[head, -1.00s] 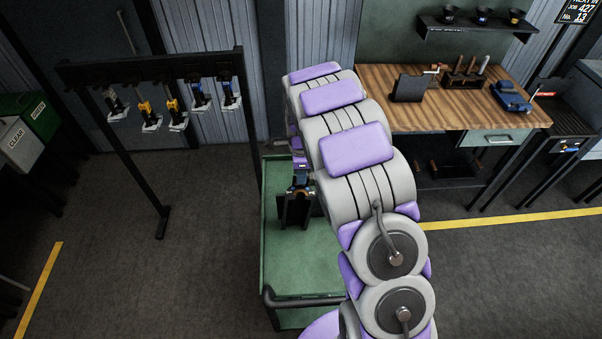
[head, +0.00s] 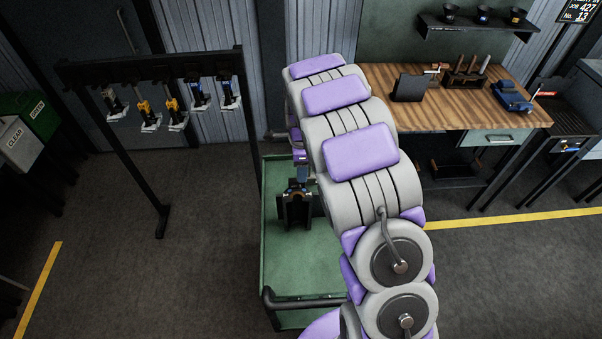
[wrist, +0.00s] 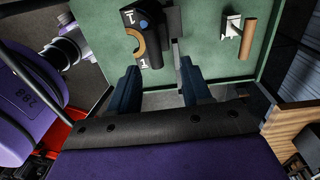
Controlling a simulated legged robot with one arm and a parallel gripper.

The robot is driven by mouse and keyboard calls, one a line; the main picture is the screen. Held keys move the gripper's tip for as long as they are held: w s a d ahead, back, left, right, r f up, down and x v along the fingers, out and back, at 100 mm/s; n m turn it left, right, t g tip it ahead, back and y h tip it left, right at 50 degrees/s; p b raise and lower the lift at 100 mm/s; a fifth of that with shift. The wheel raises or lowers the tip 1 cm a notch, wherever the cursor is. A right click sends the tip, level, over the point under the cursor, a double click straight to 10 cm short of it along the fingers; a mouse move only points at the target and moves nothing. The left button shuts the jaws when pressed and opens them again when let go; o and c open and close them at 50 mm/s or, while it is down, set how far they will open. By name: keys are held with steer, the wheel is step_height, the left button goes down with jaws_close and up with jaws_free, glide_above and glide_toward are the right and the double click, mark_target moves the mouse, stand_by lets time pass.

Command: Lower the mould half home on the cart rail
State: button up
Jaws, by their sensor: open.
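In the head view a black upright fixture (head: 296,212) stands on the cart below my wrist. I cannot tell whether the block is fully seated.
A small bracket with a wooden handle (wrist: 248,38) is on the cart at right in the wrist view. A rack (head: 155,68) with several hanging tools stands left, and a wooden workbench (head: 450,105) stands right. The cart's front deck is bare.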

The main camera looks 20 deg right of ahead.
step_height(320, 180, up, 14)
steer(key=shift+w, duration=0.3)
steer(key=shift+r, duration=0.2)
step_height(320, 180, up, 7)
steer(key=p, duration=0.4)
steer(key=shift+f, duration=0.15)
stand_by(0.4)
steer(key=s+f+n+b, duration=0.4)
steer(key=s+n, duration=0.2)
steer(key=s, duration=0.7)
steer(key=s+a+f+n+g+b, duration=0.1)
steer(key=s+f+n+b, duration=0.4)
steer(key=s, duration=0.9)
steer(key=s+a+f+n+b, duration=0.1)
steer(key=s+f+n+b, duration=0.4)
steer(key=s+n, duration=0.4)
steer(key=s, duration=0.4)
steer(key=shift+s+f, duration=0.25)
steer(key=shift+s, duration=0.05)
